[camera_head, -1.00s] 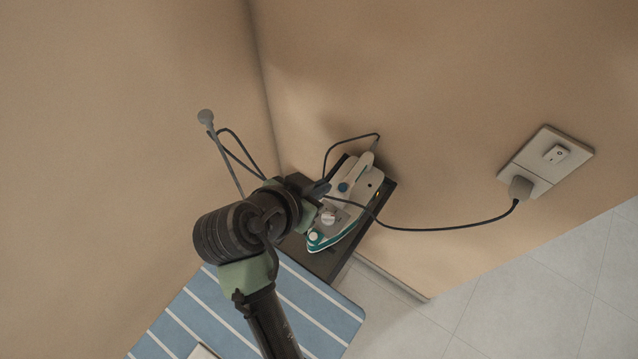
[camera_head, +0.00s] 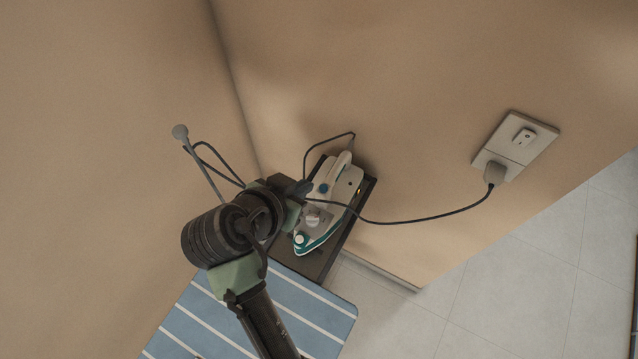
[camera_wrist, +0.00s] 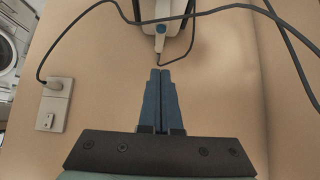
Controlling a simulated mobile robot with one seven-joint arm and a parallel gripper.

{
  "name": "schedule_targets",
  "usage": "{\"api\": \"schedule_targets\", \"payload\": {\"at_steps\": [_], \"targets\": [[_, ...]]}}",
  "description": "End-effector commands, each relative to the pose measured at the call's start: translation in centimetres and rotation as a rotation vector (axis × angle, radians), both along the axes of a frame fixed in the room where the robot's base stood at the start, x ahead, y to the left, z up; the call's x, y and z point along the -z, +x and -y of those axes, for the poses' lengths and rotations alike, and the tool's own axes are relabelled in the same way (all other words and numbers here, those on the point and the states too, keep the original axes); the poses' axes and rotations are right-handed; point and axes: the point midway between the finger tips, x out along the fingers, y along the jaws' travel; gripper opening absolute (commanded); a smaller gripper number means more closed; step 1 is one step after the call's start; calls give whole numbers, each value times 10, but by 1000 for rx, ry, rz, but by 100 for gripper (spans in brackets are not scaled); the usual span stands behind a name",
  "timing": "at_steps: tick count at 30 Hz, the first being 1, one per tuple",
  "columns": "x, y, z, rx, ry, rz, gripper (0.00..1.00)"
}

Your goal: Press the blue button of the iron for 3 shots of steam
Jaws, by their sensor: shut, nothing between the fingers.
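The iron (camera_head: 345,186) is white and teal and rests on a dark stand at the end of the ironing board. The wrist and fingers partly cover the iron's left side in the head view.
A dark cord (camera_head: 420,220) runs from near my gripper to a plug in the wall socket (camera_head: 515,145). The blue striped board (camera_head: 310,315) lies below the stand (camera_head: 362,205). Beige walls stand close behind and left; a thin rod (camera_head: 200,160) rises at left.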

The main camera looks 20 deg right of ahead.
Motion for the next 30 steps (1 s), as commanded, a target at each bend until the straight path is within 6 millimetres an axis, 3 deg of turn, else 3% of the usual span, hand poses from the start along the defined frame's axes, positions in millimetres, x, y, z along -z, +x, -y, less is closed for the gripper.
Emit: {"api": "schedule_targets", "payload": {"at_steps": [15,21,30], "targets": [[63,38,51,4,1,-4,0],[89,37,49,2,0,-3,0],[101,38,49,1,0,1,0]]}}
